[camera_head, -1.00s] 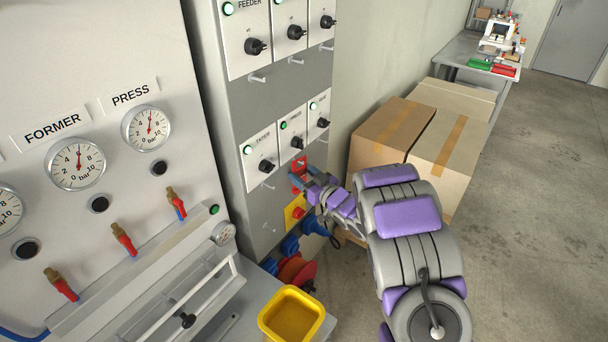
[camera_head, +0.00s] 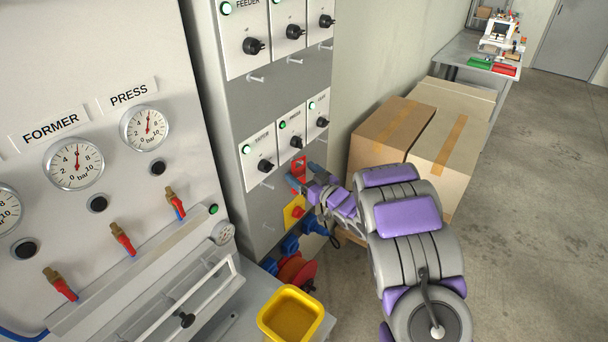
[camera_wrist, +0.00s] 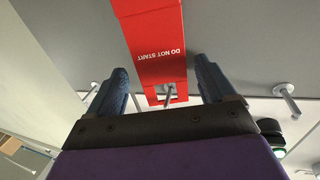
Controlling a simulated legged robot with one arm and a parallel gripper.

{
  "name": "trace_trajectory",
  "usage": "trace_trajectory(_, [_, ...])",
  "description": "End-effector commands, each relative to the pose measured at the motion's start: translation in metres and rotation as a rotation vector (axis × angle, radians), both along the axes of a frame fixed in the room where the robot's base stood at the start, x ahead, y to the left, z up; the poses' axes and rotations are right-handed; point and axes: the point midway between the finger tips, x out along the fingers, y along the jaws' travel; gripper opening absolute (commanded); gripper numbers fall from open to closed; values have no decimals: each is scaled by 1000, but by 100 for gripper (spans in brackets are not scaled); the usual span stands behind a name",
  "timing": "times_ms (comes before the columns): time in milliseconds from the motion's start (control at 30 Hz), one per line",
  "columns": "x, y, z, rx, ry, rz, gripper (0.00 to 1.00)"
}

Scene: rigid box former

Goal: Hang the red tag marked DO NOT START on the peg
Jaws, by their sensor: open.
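The red tag marked DO NOT START (camera_wrist: 155,45) is upside down in the wrist view, against the grey panel. A metal peg (camera_wrist: 169,93) shows in the opening at the tag's lettered end, and the tag appears to hang on it. In the head view the tag (camera_head: 300,165) is a small red patch, partly hidden by my gripper (camera_head: 305,175). My gripper is open in the wrist view (camera_wrist: 160,70), with one finger on each side of the tag and visible gaps to both.
Another peg (camera_wrist: 286,91) stands to the right in the wrist view. Black rotary switches (camera_head: 266,166) line the panel above my gripper. A yellow plate with a red knob (camera_head: 296,212) is just below. Cardboard boxes (camera_head: 390,135) stand close on the right, and a yellow bin (camera_head: 291,314) below.

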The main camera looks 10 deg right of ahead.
Motion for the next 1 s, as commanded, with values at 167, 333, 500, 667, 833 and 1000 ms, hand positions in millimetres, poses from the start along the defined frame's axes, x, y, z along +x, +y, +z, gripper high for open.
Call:
trace_trajectory(167, [-4, -1, 0, -2, 1, 2, 86])
trace_trajectory(333, [-24, -16, 2, 0, 0, -1, 86])
trace_trajectory(500, [-57, -36, 2, -1, 0, -2, 86])
trace_trajectory(667, [-88, -55, 0, 0, 4, -3, 86])
trace_trajectory(833, [-118, -73, -1, 2, 5, -4, 86])
trace_trajectory(1000, [-139, -84, -1, 1, 2, 0, 86])
